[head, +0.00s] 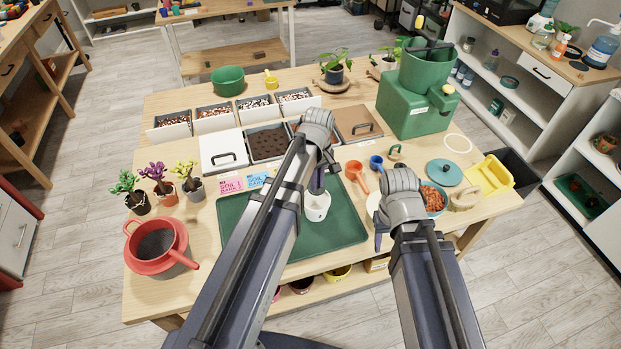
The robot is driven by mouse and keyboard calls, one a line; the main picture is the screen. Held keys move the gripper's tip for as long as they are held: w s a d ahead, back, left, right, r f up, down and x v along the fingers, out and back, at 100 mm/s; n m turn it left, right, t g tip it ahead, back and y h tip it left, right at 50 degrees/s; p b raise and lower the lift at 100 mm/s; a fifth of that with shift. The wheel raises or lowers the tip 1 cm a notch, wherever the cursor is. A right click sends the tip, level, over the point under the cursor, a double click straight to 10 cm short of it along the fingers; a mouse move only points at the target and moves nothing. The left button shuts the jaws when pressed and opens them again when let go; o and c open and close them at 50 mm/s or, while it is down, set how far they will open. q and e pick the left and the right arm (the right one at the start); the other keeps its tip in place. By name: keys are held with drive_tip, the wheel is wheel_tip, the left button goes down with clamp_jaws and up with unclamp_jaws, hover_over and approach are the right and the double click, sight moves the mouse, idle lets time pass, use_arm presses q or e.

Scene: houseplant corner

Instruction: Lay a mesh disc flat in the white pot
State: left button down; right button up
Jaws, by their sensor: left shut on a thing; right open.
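The white pot (317,209) stands upright on the green mat (345,228), partly hidden by my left arm. My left gripper (317,186) points down right over the pot's mouth. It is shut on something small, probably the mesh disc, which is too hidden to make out. I cannot tell whether it touches the pot. My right gripper (380,236) is open and empty, low near the mat's right edge, right of the pot.
Seed packets (231,184) lie at the mat's upper left. An orange scoop (357,175) and a blue scoop (377,164) lie behind the pot. A red pot (157,246) and small plants stand left. A green machine (416,104) stands back right. The mat's front is clear.

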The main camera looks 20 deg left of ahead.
sight(316, 202)
use_arm(q)
drive_tip(key=shift+f, duration=0.15)
wheel_tip(316, 202, down, 11)
drive_tip(key=b, duration=1.1)
drive_tip(key=shift+f, duration=0.15)
idle(0.6)
drive_tip(key=c, duration=0.8)
unclamp_jaws()
drive_tip(key=shift+c, duration=0.2)
wheel_tip(316, 202, up, 10)
drive_tip(key=p, duration=0.9)
drive_tip(key=shift+p, duration=0.35)
